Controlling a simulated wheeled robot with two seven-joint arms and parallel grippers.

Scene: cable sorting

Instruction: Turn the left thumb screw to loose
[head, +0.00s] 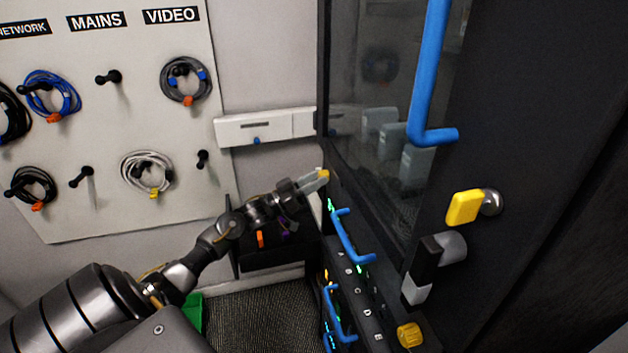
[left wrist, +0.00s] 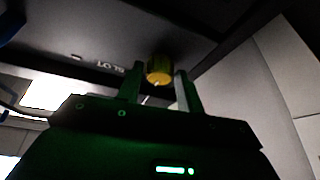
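The left thumb screw (head: 324,173) is a small yellow knob at the far left end of the rack unit's front. In the left wrist view it is a ribbed yellow knob (left wrist: 159,70) below a dark panel marked "SLOT". My left gripper (head: 314,182) is at this screw. In the left wrist view its two fingertips (left wrist: 160,78) stand on either side of the knob. Only narrow dark gaps show there, so I cannot tell whether they touch it. Another yellow thumb screw (head: 410,335) sits at the near right end of the unit. My right gripper is out of view.
Blue handles (head: 353,237) stick out of the rack front near my left gripper. The dark cabinet door with a long blue handle (head: 429,75) and a yellow-tipped knob (head: 465,207) stands at right. A pegboard (head: 120,120) with coiled cables is at left.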

